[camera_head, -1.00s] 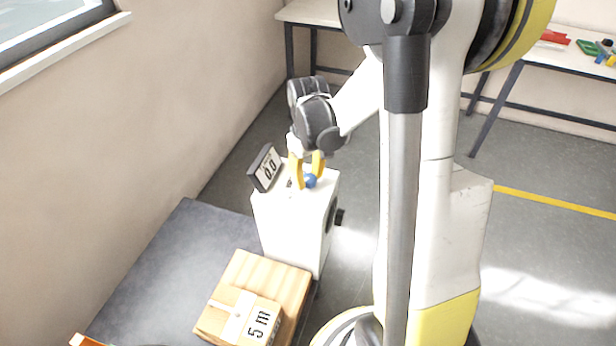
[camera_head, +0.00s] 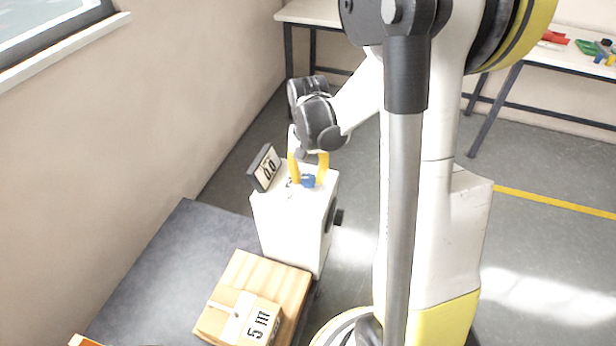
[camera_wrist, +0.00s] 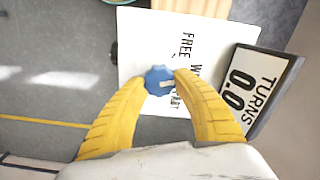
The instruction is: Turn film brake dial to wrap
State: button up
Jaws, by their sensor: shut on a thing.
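The film brake dial is a blue lobed knob (camera_wrist: 159,80) on top of a white box (camera_wrist: 150,30). It also shows in the head view (camera_head: 308,181). A pale pointer mark on the knob points to the right in the wrist view. The printed word FREE and a partly hidden word starting with W stand beside it; more lettering is partly covered by a finger. My gripper (camera_wrist: 162,74) has its two yellow fingers on either side of the knob, shut on it. In the head view my gripper (camera_head: 308,168) comes down on the box from above.
A tilted display (camera_head: 265,168) reading TURNS 0.0 stands on the box close to my fingers. A dark knob (camera_head: 339,216) sticks out of the box's side. The wall is at the left.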

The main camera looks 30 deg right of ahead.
aim_at(309, 177)
jog(key=shift+s+m, duration=0.1)
jog(key=shift+m, duration=1.4)
jog(key=o, duration=1.2)
jog(key=shift+r, duration=0.1)
notch_tip(309, 177, up, 12)
jog(key=shift+f, duration=0.1)
